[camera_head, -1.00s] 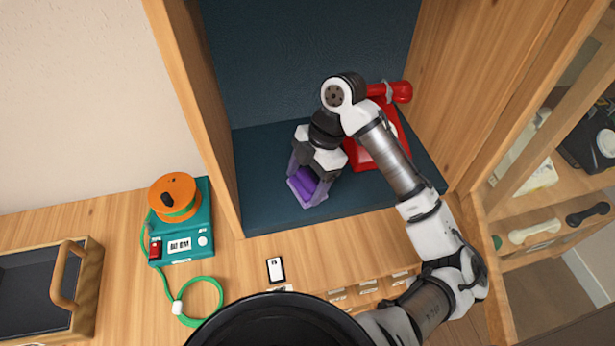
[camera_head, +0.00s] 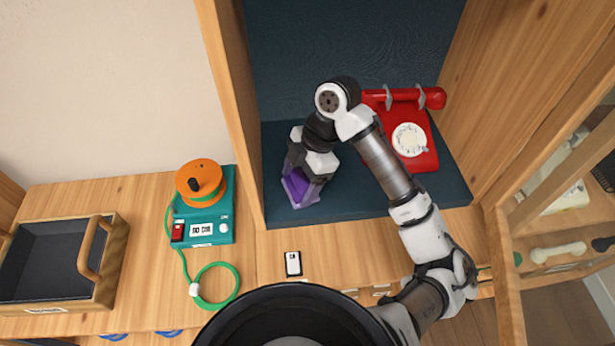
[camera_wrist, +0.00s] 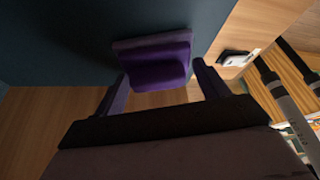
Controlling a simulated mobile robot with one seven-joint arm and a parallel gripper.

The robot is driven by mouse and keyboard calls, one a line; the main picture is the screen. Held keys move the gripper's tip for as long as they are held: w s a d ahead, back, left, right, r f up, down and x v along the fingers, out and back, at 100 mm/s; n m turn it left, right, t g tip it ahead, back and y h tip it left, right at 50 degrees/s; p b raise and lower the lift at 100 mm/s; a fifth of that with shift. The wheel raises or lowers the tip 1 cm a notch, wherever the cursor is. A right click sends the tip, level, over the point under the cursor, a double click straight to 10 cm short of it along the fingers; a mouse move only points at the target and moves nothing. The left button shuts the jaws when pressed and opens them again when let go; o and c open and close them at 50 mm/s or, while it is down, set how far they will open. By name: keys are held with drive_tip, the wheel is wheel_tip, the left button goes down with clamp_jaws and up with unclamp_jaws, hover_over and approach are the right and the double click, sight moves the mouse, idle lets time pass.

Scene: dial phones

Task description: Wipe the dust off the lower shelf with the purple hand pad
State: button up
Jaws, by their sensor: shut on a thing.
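The purple hand pad (camera_head: 300,188) is in my gripper (camera_head: 301,178), over the left part of the lower shelf (camera_head: 350,200) near its front edge. In the wrist view the pad (camera_wrist: 155,65) lies between the two fingers (camera_wrist: 160,90), with its flat face toward the dark blue shelf surface (camera_wrist: 60,50). My gripper is shut on it. The pad looks close to or on the shelf; I cannot tell contact for sure. No dust is clearly visible on the shelf. My arm hides part of the shelf's middle.
A red dial phone (camera_head: 410,140) stands on the shelf's right side, close to my arm. Wooden side walls (camera_head: 232,110) bound the shelf. On the counter are a teal device with an orange reel (camera_head: 204,205), a small white-faced device (camera_head: 293,263) and a handled tray (camera_head: 60,265).

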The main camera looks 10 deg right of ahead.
drive_tip(key=shift+a+f, duration=0.15)
drive_tip(key=shift+a, duration=1.65)
drive_tip(key=shift+r+p, duration=2.45)
drive_tip(key=shift+r, duration=0.55)
wheel_tip(320, 180, up, 3)
drive_tip(key=shift+p, duration=1.15)
drive_tip(key=shift+f, duration=0.1)
